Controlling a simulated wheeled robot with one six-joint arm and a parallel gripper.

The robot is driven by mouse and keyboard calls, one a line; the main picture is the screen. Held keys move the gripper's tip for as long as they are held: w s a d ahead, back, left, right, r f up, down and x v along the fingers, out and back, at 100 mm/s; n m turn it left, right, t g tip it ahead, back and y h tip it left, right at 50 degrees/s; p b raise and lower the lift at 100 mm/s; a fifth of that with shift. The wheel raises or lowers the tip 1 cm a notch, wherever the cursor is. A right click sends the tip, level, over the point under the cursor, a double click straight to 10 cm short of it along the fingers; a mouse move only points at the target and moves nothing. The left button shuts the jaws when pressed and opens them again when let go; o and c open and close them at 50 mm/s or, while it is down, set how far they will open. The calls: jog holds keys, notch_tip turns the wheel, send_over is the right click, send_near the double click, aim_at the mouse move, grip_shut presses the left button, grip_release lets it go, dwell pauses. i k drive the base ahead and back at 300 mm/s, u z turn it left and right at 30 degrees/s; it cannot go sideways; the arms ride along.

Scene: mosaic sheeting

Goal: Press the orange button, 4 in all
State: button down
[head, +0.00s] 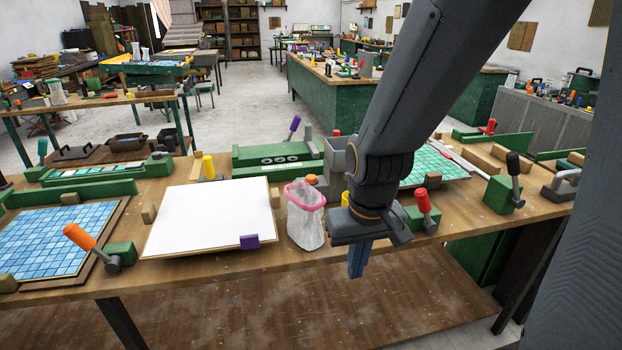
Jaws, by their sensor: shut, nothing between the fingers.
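A small round orange button (312,180) shows near the middle of the bench, just behind a clear bag with a pink rim. Its lower part is hidden by the bag. My gripper (356,274) points down in front of the bench's front edge, to the right of the bag and nearer to the camera than the button. Its blue-grey fingers are together and hold nothing. The gripper is apart from the button.
The clear bag (305,228) stands between the button and the front edge. A white board (212,215) lies to the left. A green machine (275,158) stands behind. An orange-handled lever (80,238) is at the left, a red-handled one (424,203) right of my gripper.

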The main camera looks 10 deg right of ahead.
aim_at(310, 178)
jog(key=k, duration=1.3)
jog(key=u, duration=0.65)
jog(key=i, duration=0.5)
jog(key=u, duration=0.55)
jog(key=i, duration=0.65)
jog(key=z, duration=0.7)
jog(key=i, duration=0.45)
jog(key=z, duration=0.55)
